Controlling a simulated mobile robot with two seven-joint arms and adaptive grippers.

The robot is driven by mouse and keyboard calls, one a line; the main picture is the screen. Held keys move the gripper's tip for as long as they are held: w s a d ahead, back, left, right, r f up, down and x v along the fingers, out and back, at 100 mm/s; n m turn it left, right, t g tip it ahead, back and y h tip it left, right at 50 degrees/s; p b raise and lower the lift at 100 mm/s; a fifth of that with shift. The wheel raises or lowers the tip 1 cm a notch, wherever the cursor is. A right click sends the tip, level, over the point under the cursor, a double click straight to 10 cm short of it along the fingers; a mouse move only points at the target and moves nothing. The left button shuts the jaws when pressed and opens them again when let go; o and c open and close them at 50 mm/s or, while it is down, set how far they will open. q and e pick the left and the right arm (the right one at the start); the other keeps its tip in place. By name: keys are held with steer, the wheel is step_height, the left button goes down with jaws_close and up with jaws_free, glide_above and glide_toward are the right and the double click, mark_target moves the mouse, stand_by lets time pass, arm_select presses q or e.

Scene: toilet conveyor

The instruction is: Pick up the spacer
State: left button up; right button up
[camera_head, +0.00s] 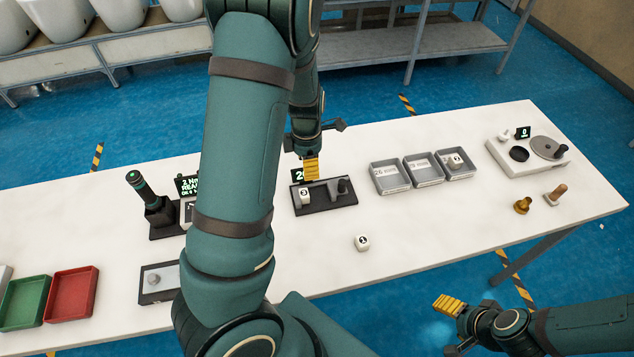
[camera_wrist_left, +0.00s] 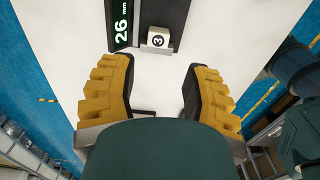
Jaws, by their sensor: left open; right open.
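A small white block marked 3, which looks like a spacer, sits in the black measuring fixture (camera_head: 328,205), at its left side. This block (camera_head: 304,197) also shows in the left wrist view (camera_wrist_left: 158,40), just beyond my fingertips. Similar white numbered blocks are loose on the table (camera_head: 362,242) and in the right grey tray (camera_head: 456,161). My left gripper (camera_head: 312,169) is open and empty, pointing down just above and behind the fixture. In the left wrist view, its yellow fingers (camera_wrist_left: 157,88) are spread with the block between their lines. My right gripper (camera_head: 450,306) is open and empty off the table's front edge.
Grey trays (camera_head: 389,177) stand right of the fixture. A green tray (camera_head: 24,303) and a red tray (camera_head: 71,294) lie at the left. My arm hides the left-middle table.

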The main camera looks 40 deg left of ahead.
mark_target(306, 192)
arm_select(q)
step_height(306, 192, down, 8)
steer(key=shift+s+r+b, duration=0.1)
steer(key=shift+s+b, duration=0.05)
steer(key=shift+b, duration=0.7)
steer(key=shift+f, duration=0.45)
steer(key=f, duration=0.4)
steer(key=shift+s+a+f+b, duration=0.1)
steer(key=shift+a+b, duration=0.15)
steer(key=shift+b, duration=0.05)
steer(key=shift+f, duration=0.3)
steer(key=shift+s+d, duration=0.1)
steer(key=shift+d, duration=0.05)
steer(key=shift+f, duration=0.15)
steer(key=c, duration=0.6)
steer(key=shift+c, duration=0.4)
